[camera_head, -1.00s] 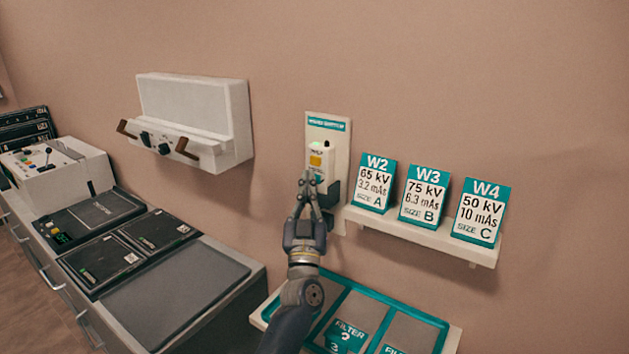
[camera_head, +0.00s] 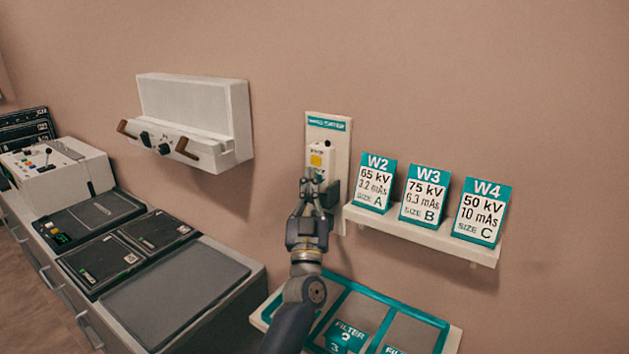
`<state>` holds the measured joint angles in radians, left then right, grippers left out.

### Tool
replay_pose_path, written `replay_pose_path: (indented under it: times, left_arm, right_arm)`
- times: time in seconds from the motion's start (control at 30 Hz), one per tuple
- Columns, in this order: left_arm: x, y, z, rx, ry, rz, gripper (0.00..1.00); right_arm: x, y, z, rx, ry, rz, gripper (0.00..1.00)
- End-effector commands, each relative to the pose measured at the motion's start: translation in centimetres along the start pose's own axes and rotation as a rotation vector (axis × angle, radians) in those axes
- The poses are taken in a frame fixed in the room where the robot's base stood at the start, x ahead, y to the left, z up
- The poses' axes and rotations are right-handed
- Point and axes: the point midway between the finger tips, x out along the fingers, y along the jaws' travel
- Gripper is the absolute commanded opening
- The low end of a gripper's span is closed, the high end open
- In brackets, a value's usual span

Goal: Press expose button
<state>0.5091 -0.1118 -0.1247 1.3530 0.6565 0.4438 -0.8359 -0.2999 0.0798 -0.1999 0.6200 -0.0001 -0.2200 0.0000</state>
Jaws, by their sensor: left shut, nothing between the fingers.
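A white hand switch (camera_head: 321,154) with a yellow-orange button on its face sits in a dark holder on a white wall plate (camera_head: 342,146) with a teal label strip. My left gripper (camera_head: 315,182) is shut and empty, its fingertips at the lower part of the hand switch, just below the yellow button. I cannot tell whether the fingertips touch it. The gripper hides the switch's lower end and part of the holder. The right gripper is not in view.
A shelf (camera_head: 425,233) with W2, W3 and W4 cards stands right of the wall plate. A teal-edged filter tray (camera_head: 400,312) lies below. A white wall unit (camera_head: 195,120) with brown handles hangs to the left, above a counter (camera_head: 190,300) with a console and dark plates.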

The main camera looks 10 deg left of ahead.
Motion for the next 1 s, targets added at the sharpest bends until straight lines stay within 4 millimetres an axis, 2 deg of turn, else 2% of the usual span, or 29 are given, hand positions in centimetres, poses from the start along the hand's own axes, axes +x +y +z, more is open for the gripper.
replay_pose_path:
  times: [0.43,0.73,1.0]
  left_arm:
    - [0.0,0.0,0.0,0.000,-0.001,0.000,0.00]
    - [-0.9,-0.7,-0.8,0.001,-0.002,0.000,0.00]
    - [-1.2,-0.8,-0.8,0.000,0.000,0.000,0.00]
  right_arm:
    - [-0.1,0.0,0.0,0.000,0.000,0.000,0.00]
    - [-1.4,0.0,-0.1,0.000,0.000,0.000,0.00]
    - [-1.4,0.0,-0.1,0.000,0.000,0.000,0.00]
